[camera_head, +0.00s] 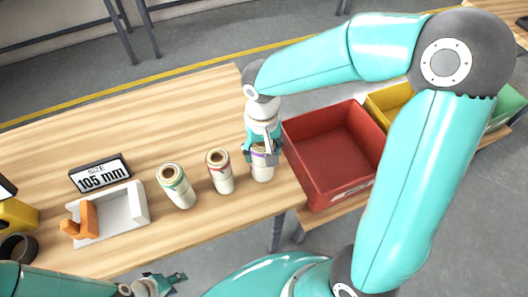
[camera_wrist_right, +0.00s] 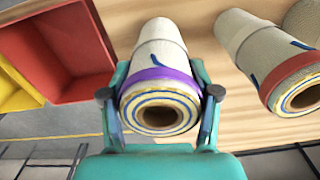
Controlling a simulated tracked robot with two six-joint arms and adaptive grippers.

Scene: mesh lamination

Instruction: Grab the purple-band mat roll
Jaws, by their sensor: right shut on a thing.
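The purple-band mat roll (camera_head: 262,172) stands upright on the wooden table, left of the red bin. In the right wrist view the purple-band mat roll (camera_wrist_right: 160,98) shows its coiled end and purple band between the two fingers. My right gripper (camera_head: 262,153) is shut on the roll near its upper end, with a finger on each side. In the right wrist view my right gripper (camera_wrist_right: 160,105) has its fingers against the roll's sides. My left gripper (camera_head: 163,281) is empty at the bottom of the head view, below the table's front edge, with its fingers apart.
A red-band roll (camera_head: 221,176) stands close to the left of the held roll, and a green-band roll (camera_head: 177,188) further left. The red bin (camera_head: 298,165) is close on the right. A white holder (camera_head: 133,205) and a 105 mm size sign (camera_head: 101,174) are at left.

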